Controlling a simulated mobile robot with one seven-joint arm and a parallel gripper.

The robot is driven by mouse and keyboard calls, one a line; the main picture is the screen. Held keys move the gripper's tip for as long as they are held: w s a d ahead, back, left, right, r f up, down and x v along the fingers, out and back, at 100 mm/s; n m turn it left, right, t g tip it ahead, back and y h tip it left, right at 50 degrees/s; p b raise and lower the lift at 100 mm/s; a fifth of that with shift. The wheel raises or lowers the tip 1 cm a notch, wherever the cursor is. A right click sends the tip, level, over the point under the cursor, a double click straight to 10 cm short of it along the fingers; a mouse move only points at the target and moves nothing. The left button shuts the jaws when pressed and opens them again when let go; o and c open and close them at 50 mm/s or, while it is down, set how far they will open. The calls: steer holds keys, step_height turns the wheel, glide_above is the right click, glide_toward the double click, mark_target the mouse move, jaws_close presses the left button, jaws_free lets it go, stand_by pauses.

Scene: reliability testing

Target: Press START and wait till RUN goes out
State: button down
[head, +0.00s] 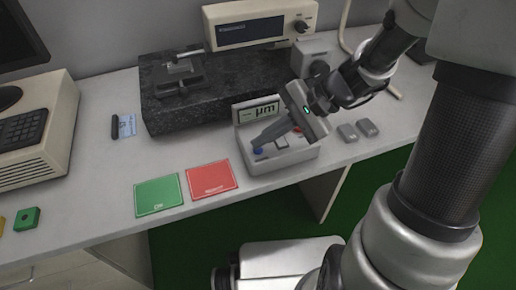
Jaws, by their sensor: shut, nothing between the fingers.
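A small light-grey box (285,163) with a tilted display (256,111) reading "µm" stands on the bench. A blue button (258,150) is at the left of its top, a grey key (281,143) in the middle and a red part (297,129) at the right. I cannot read a START or RUN label, and no lit RUN lamp can be made out. My gripper (257,142) is shut and empty, slanting down left over the box. Its fingertips are at the blue button; I cannot tell whether they touch it. My fingers hide part of the box top.
A dark stone slab (213,82) lies behind the box, with a display unit (258,25) at the back. Green (158,196) and red (211,179) mats lie at the front edge. Two grey blocks (358,130) sit right of the box. The bench between the mats and slab is mostly clear.

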mark_target(264, 151)
steer(key=shift+f+b, duration=0.35)
steer(key=shift+f, duration=0.1)
stand_by(0.3)
steer(key=shift+r, duration=0.1)
steer(key=shift+r+p, duration=0.7)
steer(key=shift+r, duration=0.05)
step_height(264, 151, up, 5)
steer(key=p, duration=0.4)
stand_by(1.0)
